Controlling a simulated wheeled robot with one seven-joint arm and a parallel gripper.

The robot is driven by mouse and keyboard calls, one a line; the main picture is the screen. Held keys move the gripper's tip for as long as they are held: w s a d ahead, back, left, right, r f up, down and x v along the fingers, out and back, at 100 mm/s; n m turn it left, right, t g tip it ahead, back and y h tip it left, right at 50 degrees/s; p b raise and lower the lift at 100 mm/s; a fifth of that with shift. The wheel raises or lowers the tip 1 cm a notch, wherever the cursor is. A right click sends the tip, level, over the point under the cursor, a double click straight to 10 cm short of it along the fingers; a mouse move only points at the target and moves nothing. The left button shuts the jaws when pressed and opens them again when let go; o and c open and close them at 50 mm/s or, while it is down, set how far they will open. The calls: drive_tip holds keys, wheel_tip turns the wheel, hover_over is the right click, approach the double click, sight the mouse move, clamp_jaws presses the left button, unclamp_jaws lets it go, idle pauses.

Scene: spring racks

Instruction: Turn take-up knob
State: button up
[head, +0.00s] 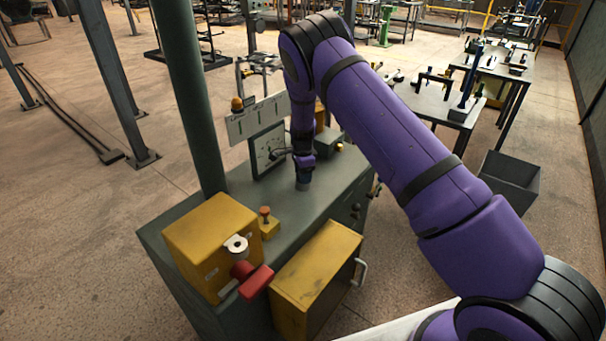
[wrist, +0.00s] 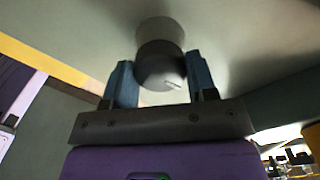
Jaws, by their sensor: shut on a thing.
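The take-up knob (wrist: 153,68) is a dark round knob with a short pale mark on its face, in the upper middle of the wrist view. It sits on a paler round base against a grey-green surface. My gripper (wrist: 160,74) has one blue-grey finger on each side of the knob and is shut on it. In the head view, my purple arm reaches down to the green machine bench (head: 205,205), near the dial panel (head: 268,150). The knob and fingertips cannot be made out clearly there.
A yellow box (head: 208,240) with a red handle (head: 256,281) stands at the bench's front left. A yellow cabinet (head: 310,270) is at its front right. A dark open bin (head: 508,180) stands on the floor to the right.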

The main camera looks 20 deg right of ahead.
idle(0.3)
drive_tip(key=o, duration=0.9)
drive_tip(key=shift+o, duration=0.2)
drive_tip(key=shift+r, duration=0.1)
wheel_tip(320, 180, up, 11)
drive_tip(key=shift+f, duration=0.2)
drive_tip(key=shift+r, duration=0.1)
